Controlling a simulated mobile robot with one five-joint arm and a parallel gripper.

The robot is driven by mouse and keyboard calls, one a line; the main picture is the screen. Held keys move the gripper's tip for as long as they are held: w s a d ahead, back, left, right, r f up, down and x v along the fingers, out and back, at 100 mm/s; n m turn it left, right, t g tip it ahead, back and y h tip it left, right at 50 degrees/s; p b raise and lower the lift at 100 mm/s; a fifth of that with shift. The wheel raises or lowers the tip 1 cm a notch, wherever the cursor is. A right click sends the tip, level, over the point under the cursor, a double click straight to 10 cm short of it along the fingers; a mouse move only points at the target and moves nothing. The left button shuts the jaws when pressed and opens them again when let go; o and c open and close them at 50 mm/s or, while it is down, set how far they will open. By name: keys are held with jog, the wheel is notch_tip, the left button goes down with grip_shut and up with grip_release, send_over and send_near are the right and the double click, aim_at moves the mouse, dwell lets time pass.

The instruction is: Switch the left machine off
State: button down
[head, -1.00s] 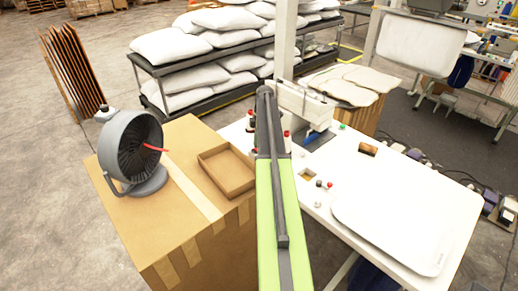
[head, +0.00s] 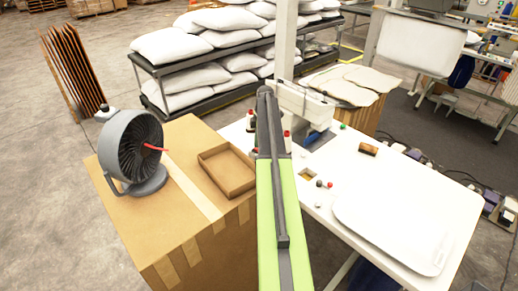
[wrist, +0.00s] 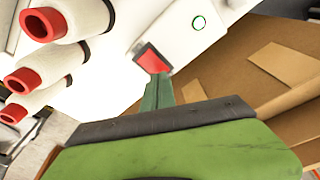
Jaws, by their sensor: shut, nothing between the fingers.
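In the wrist view my gripper (wrist: 155,88) is shut and empty, its green fingertips pointing up the picture. The tips are at the lower edge of a red switch (wrist: 149,58) set in a white machine body (wrist: 185,40). I cannot tell whether they touch it. The switch's on or off position is not clear. In the head view the white machine (head: 302,101) stands at the back of the white table (head: 345,170). My green arm reaches toward it and hides part of it, and my gripper is hidden there.
White cones with red tube ends (wrist: 65,22) are close at the left in the wrist view. A grey fan (head: 130,150) and an open cardboard tray (head: 227,170) sit on a big carton (head: 190,225) left of my arm.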

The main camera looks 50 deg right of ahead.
jog(key=shift+f+b, duration=0.8)
jog(key=shift+r, duration=0.15)
notch_tip(320, 180, up, 7)
jog(key=p, duration=0.7)
jog(key=shift+f, duration=0.2)
dwell(0.3)
